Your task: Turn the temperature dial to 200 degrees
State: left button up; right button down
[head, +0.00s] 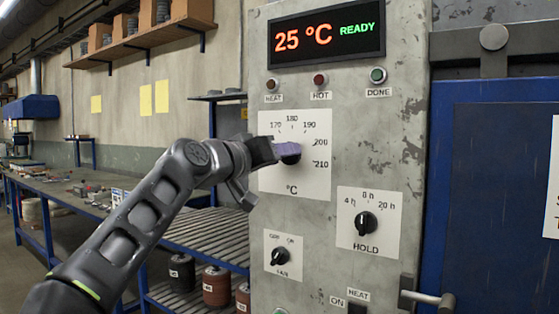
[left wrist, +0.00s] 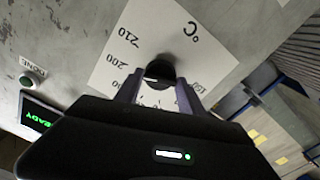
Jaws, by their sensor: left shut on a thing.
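The black temperature dial (head: 291,159) sits on a white scale plate (head: 312,180) marked 170 to 210 and °C, on the grey control panel. My left gripper (head: 284,150) reaches in from the left and is shut on the dial, its purple-grey fingers covering much of it. In the left wrist view the dial (left wrist: 161,71) is between the two fingertips of the left gripper (left wrist: 158,90), with the 200 and 210 marks to its left. A pale line shows on the dial, but which mark it points at is unclear. My right gripper is not in view.
The display (head: 327,35) reads 25 °C READY, above the HEAT, HOT and DONE lamps. A HOLD knob (head: 365,223) and a FAN knob (head: 280,256) are lower on the panel. A blue door (head: 490,190) is to the right, a workbench (head: 70,190) to the left.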

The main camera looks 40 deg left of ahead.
pick_arm(q)
jog(key=shift+f+m, duration=0.1)
jog(key=shift+m, duration=0.3)
jog(key=o, duration=1.4)
jog(key=shift+c, duration=0.2)
jog(key=s+b, duration=0.1)
jog(key=s, duration=0.6)
jog(key=shift+s, duration=0.4)
jog(key=shift+d, duration=0.1)
